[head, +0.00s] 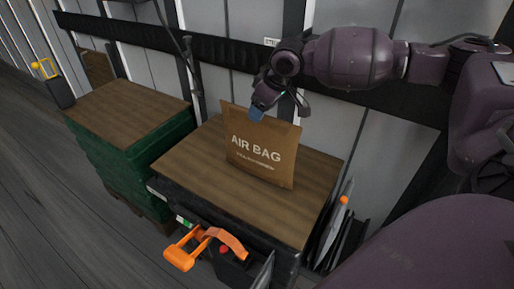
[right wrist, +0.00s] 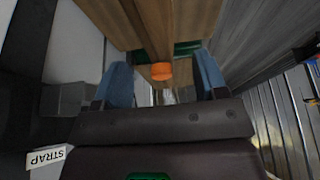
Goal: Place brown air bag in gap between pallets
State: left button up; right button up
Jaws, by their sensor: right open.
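The brown air bag (head: 262,152), printed "AIR BAG", stands upright, leaning slightly, on the brown wooden top (head: 205,152) of the dark-sided load. My right gripper (head: 264,108) is at the bag's upper edge, with a blue finger overlapping that edge. Its two blue fingers are spread apart in the right wrist view (right wrist: 162,72). I cannot tell whether the bag is between them. A green load (head: 130,150) with a wooden top stands on a pallet at left. A narrow gap separates the two loads; its depth is hidden. My left gripper is out of view.
An orange-handled tool (head: 181,256) is at the near edge of the dark-sided load. A black rail (head: 215,78) runs along the grey wall behind. A "STRAP" label (right wrist: 47,158) shows in the right wrist view. Flat panels stand right of the load. Grey floor is clear at left.

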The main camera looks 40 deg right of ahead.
jog(key=x, duration=0.2)
jog(key=b+x, duration=0.1)
jog(key=x, duration=0.1)
jog(key=shift+w+a+f, duration=0.15)
jog(key=shift+w+f, duration=0.05)
jog(key=shift+w, duration=0.2)
grip_shut()
